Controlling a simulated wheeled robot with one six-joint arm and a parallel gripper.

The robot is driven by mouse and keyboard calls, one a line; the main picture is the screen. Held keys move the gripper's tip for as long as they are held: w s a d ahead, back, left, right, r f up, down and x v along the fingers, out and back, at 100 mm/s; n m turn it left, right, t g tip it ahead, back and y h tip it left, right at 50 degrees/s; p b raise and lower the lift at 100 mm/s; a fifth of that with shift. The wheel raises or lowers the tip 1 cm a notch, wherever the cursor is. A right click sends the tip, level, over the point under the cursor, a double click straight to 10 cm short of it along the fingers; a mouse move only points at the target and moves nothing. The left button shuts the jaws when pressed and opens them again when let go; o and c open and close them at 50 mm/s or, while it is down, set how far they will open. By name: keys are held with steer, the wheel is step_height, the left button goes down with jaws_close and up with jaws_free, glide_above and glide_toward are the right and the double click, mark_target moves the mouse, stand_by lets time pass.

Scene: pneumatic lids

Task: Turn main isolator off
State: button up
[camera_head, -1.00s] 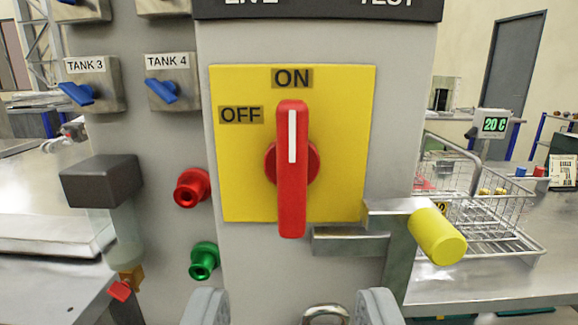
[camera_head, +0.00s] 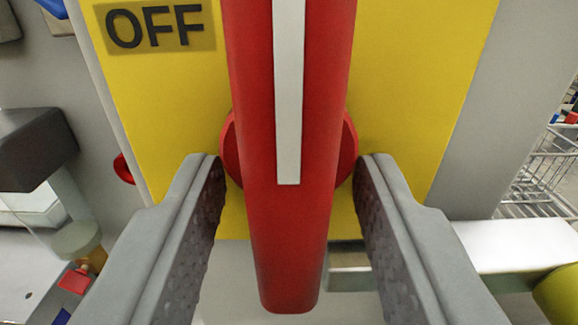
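The main isolator's red handle (camera_head: 290,215) fills the middle of the view. It stands upright, its white stripe vertical, in front of a red round hub (camera_head: 230,150) on a yellow plate (camera_head: 420,80). The OFF label (camera_head: 155,27) is at the upper left of the plate; the ON label is out of view. My gripper (camera_head: 290,168) is open, one finger on each side of the handle's lower part. Gaps show between the handle and both fingers.
A metal bracket (camera_head: 520,243) with a yellow cylinder (camera_head: 558,295) sits at the lower right, near the right finger. A dark grey block (camera_head: 35,148) and a red fitting (camera_head: 123,168) are on the left. A wire basket (camera_head: 545,180) is at the far right.

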steer(key=c, duration=0.6)
steer(key=shift+n, duration=0.3)
steer(key=n, duration=0.3)
steer(key=shift+d, duration=0.2)
steer(key=n, duration=0.4)
steer(key=shift+d+r, duration=0.1)
steer(key=shift+d, duration=0.05)
steer(key=n, duration=0.5)
steer(key=shift+d+r+n, duration=0.15)
steer(key=shift+r+n, duration=0.05)
steer(key=shift+n, duration=0.1)
steer(key=n, duration=0.4)
steer(key=shift+r+n, duration=0.2)
steer(key=shift+n, duration=0.1)
